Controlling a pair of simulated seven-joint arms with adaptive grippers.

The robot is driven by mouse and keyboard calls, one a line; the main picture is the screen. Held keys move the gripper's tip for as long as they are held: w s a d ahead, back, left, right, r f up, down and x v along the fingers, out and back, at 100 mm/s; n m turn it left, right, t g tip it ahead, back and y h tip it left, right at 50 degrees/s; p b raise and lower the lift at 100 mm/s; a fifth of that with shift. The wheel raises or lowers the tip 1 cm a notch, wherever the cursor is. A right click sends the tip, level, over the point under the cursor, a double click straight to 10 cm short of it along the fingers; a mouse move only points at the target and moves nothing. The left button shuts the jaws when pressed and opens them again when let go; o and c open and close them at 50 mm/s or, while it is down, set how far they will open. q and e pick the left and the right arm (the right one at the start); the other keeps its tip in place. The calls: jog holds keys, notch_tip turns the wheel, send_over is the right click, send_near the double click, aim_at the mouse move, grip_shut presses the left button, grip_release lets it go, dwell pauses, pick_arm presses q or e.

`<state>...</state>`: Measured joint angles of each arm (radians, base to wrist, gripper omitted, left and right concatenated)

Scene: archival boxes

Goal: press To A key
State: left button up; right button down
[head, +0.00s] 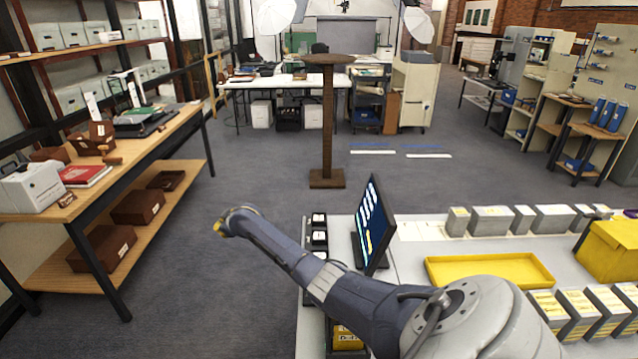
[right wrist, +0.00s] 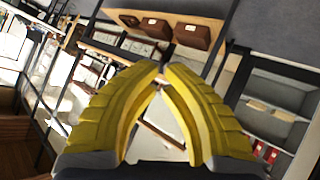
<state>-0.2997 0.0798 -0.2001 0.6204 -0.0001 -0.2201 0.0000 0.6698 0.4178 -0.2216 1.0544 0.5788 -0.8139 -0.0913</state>
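Several small black key blocks with white faces (head: 319,237) stand in a column at the left edge of the pale bench. Their labels are too small to read, so I cannot tell which is the To A key. My right arm crosses the bench front and hides what lies under it. My right gripper (head: 217,227) is at the arm's far end, out over the floor left of the keys and apart from them. In the right wrist view its yellow fingers (right wrist: 163,68) converge at the tips, with nothing held between them. My left gripper is not in view.
A dark monitor (head: 373,226) stands just right of the keys. A yellow tray (head: 490,271), a yellow bin (head: 610,250) and grey boxes (head: 492,220) lie farther right. A wooden stand (head: 327,120) rises beyond the bench. A wooden table (head: 150,142) is at left, with open floor between.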

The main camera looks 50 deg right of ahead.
jog(key=s+d+r+m+g+h, duration=0.15)
jog(key=s+d, duration=0.25)
jog(key=d, duration=0.5)
jog(key=s+d+r+g+h, duration=0.1)
jog(key=s+d+g, duration=0.1)
jog(key=s+d, duration=0.45)
notch_tip(320, 180, up, 6)
jog(key=g, duration=0.2)
send_over(317, 215)
jog(key=shift+d+r+m+h, duration=0.1)
jog(key=shift+d+m+h, duration=0.05)
jog(key=shift+m+h, duration=0.3)
jog(key=shift+f, duration=4.4)
jog(key=c, duration=2.1)
grip_release()
grip_shut()
